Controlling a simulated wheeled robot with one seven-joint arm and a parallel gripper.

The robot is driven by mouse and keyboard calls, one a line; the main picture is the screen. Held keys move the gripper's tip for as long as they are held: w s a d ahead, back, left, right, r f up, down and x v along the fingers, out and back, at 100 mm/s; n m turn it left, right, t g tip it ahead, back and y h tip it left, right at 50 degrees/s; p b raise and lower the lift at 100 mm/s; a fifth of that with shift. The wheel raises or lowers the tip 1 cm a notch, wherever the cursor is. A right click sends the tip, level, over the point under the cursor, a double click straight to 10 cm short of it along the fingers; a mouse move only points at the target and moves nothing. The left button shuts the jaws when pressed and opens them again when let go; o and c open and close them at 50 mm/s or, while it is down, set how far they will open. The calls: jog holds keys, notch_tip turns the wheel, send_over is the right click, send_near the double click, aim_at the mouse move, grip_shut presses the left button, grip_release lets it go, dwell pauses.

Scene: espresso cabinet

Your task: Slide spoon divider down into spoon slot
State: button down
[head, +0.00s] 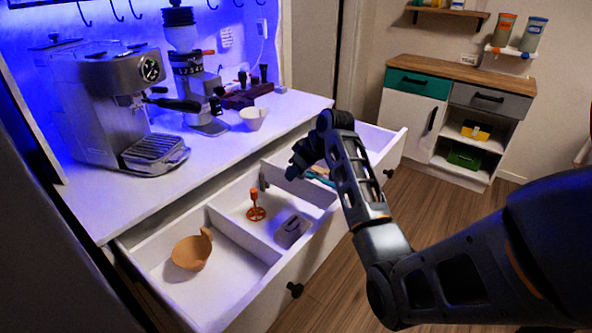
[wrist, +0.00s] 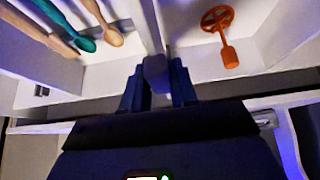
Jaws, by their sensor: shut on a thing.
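My gripper (head: 298,166) is over the open drawer, with its fingers pointing down at the white spoon divider (head: 308,190). In the wrist view, the fingers (wrist: 157,84) are closed on the grey-white near end of the divider (wrist: 148,22), which runs away from me as a thin upright panel. Wooden and teal spoons (wrist: 85,42) lie on its left, and an orange tool (wrist: 228,58) lies on its right. The spoons are mostly hidden behind my arm in the head view. The divider's lower edge and the spoon slot are hidden, so I cannot tell how deep it sits.
The white drawer's front wall (head: 250,312) has black knobs. A tan scoop-like cup (head: 190,252) and a grey metal piece (head: 292,231) lie in other compartments. The countertop above holds an espresso machine (head: 115,105), a grinder (head: 195,90) and a white cup (head: 252,118).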

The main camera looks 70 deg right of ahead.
aim_at(296, 181)
jog(key=shift+f+b, duration=1)
jog(key=shift+f, duration=0.9)
jog(key=c, duration=0.8)
grip_release()
jog(key=v, duration=0.7)
jog(key=shift+s+r, duration=0.2)
jog(key=shift+r, duration=0.1)
